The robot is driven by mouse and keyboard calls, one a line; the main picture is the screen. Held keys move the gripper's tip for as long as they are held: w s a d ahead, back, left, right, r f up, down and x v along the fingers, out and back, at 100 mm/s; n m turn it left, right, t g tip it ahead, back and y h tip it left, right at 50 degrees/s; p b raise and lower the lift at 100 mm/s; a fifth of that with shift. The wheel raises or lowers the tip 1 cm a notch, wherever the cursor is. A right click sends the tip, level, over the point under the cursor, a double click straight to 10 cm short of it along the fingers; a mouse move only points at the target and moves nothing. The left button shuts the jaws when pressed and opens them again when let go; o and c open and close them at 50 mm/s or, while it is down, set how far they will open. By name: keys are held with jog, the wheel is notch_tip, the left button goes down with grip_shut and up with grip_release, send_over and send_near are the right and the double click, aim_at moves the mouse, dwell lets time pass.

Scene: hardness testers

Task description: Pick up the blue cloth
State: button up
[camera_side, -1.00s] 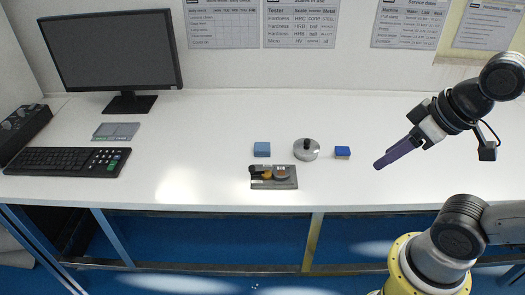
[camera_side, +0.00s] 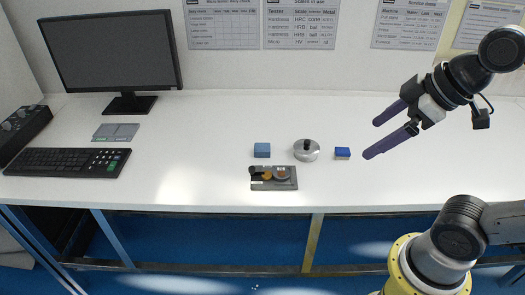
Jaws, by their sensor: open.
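Two small blue pieces lie on the white bench in the side view. A lighter blue, squarish, folded-looking piece (camera_side: 262,150) is left of a round metal piece. A smaller, darker blue piece (camera_side: 342,153) is to its right. I cannot tell for certain which is the cloth; the lighter one looks more like folded cloth. My gripper (camera_side: 372,139) has two purple fingers spread apart with nothing between them. In the picture it is just right of the darker piece and well right of the lighter one. It appears to be above the bench, touching nothing.
A round metal piece with a dark knob (camera_side: 306,150) stands between the blue pieces. A dark tray (camera_side: 291,184) with small parts lies in front. A monitor (camera_side: 115,50), keyboard (camera_side: 62,161) and grey pad (camera_side: 116,132) are at left. The bench's right part is clear.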

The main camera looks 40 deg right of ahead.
jog(key=w+r+n, duration=0.2)
jog(key=w+r, duration=0.1)
jog(key=w, duration=0.2)
jog(key=n+g+y, duration=0.3)
send_over(263, 147)
jog(key=s+d, duration=0.2)
notch_tip(263, 147, down, 30)
jog(key=shift+s+r, duration=0.15)
jog(key=shift+x, duration=2.85)
